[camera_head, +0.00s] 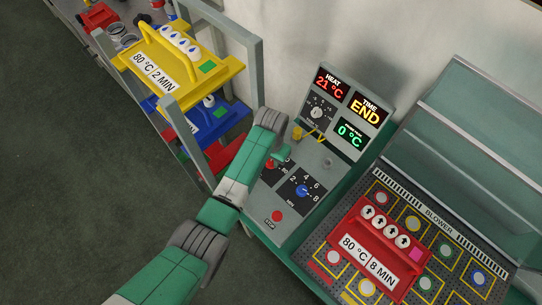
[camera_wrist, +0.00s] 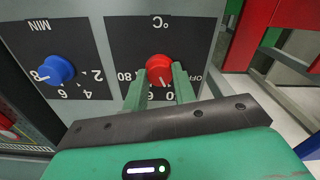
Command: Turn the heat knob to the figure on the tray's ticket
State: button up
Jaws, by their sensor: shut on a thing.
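The red heat knob (camera_wrist: 159,69) sits on a black °C dial in the wrist view. My gripper (camera_wrist: 159,84) has one finger on each side of it and is shut on it. The knob's white pointer faces down in that view, between the fingers; 80 shows at left and OFF at right, with figures between partly hidden. In the head view my gripper (camera_head: 276,156) covers most of the knob. A red tray (camera_head: 378,240) on the blower bears a ticket (camera_head: 368,262) reading 80 °C, 8 MIN. A yellow tray (camera_head: 205,68) on the rack bears a ticket (camera_head: 152,72) reading 80 °C, 2 MIN.
A blue MIN knob (camera_wrist: 57,70) beside the heat knob points at 8. The heat display (camera_head: 329,86) reads 21 °C, the time display (camera_head: 366,109) END, the green display (camera_head: 350,134) 0 °C. A red stop button (camera_head: 277,216) is below. The rack (camera_head: 258,65) stands close left.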

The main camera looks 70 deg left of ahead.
jog(key=shift+r+m, duration=0.1)
jog(key=shift+m, duration=0.2)
jog(key=m+p, duration=0.2)
jog(key=m, duration=0.1)
jog(key=shift+m, duration=0.4)
jog(key=m+p, duration=0.1)
jog(key=m, duration=0.4)
jog(key=shift+p, duration=0.35)
jog(key=m+p, duration=0.1)
jog(key=m, duration=0.4)
jog(key=shift+m, duration=2.7)
jog(key=o, duration=1)
